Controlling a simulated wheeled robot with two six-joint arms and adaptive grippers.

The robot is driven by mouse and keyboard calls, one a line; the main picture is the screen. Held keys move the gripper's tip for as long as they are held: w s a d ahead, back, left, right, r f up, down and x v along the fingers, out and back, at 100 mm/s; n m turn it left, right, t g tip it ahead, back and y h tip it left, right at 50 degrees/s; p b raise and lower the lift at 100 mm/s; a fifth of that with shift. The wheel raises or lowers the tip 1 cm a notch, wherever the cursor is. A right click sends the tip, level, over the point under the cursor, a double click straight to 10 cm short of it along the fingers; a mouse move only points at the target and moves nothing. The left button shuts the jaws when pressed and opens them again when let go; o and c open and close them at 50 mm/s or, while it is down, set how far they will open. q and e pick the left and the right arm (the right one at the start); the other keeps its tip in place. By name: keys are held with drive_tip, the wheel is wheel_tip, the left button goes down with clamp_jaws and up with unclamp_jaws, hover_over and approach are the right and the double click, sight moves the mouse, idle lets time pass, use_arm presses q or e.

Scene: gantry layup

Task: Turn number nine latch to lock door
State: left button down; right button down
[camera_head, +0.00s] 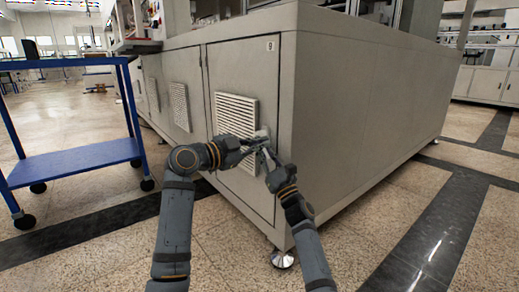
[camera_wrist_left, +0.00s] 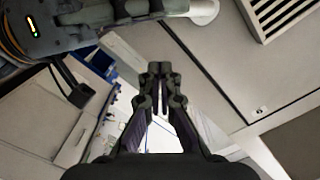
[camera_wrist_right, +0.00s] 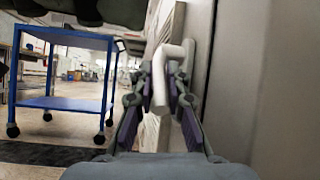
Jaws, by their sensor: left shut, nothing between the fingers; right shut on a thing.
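The grey door marked nine (camera_head: 232,72) is flush in the cabinet front, with a label (camera_head: 270,45) near its top right corner. Its pale latch handle (camera_wrist_right: 161,94) shows in the right wrist view as a bent bar. My right gripper (camera_wrist_right: 159,80) is shut on this handle, with a finger on each side. In the head view, both grippers overlap beside the door's vent and largely hide the latch. My left gripper (camera_wrist_left: 160,72) is shut and empty, close to the right gripper. Whether the latch is fully turned cannot be told.
A louvred vent (camera_head: 236,112) is in the door, left of the grippers. A blue wheeled cart (camera_head: 75,161) stands at the left. Speckled floor (camera_head: 385,215) is clear in front and to the right of the cabinet (camera_head: 365,90).

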use_arm(q)
drive_tip(key=shift+w+f, duration=1.45)
drive_tip(key=shift+w, duration=0.25)
